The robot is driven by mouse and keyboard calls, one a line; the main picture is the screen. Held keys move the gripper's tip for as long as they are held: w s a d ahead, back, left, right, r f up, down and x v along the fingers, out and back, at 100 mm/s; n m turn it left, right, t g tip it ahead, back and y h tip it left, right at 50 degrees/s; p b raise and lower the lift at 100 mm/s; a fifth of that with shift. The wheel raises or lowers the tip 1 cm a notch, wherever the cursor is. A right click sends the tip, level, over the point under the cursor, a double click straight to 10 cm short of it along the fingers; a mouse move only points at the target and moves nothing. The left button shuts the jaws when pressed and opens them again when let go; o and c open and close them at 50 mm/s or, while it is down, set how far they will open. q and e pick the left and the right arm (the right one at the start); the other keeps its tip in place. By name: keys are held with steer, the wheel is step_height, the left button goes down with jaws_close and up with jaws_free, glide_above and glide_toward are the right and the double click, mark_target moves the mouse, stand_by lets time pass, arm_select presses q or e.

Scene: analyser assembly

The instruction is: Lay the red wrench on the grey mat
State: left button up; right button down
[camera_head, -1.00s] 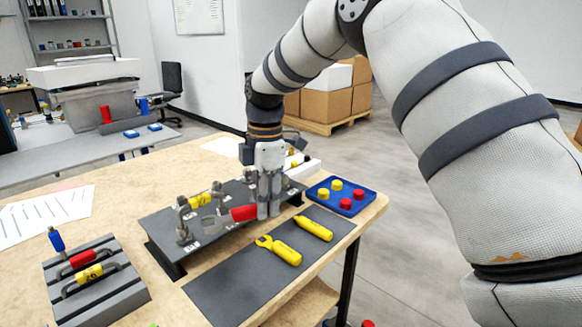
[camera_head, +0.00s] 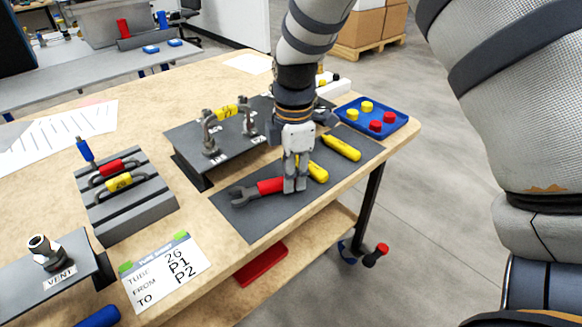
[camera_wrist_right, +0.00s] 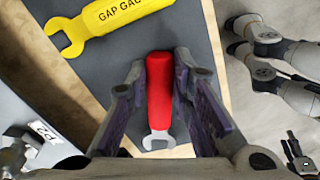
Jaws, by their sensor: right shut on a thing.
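The red wrench (camera_head: 269,187), with a red handle and a grey open jaw, is over the grey mat (camera_head: 245,222). My right gripper (camera_head: 295,189) points down and is shut on its handle. The jaw end points left in the head view. The wrench looks very low over the mat; I cannot tell whether it touches. In the right wrist view the red wrench (camera_wrist_right: 159,88) lies between the fingers (camera_wrist_right: 158,110), with the dark mat (camera_wrist_right: 190,40) behind it. My left gripper is not in view.
A yellow wrench (camera_head: 318,172), partly hidden by my gripper, and a yellow tool (camera_head: 341,148) lie on the mat. A dark raised rack (camera_head: 185,143) stands behind it. A blue tray (camera_head: 398,124) with red and yellow pieces is at right. The mat's front-left part is bare.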

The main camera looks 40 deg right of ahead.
steer(key=shift+f, duration=0.35)
stand_by(0.5)
steer(key=c, duration=1.3)
jaws_free()
steer(key=shift+c, duration=0.2)
step_height(320, 180, up, 12)
steer(key=shift+s, duration=0.1)
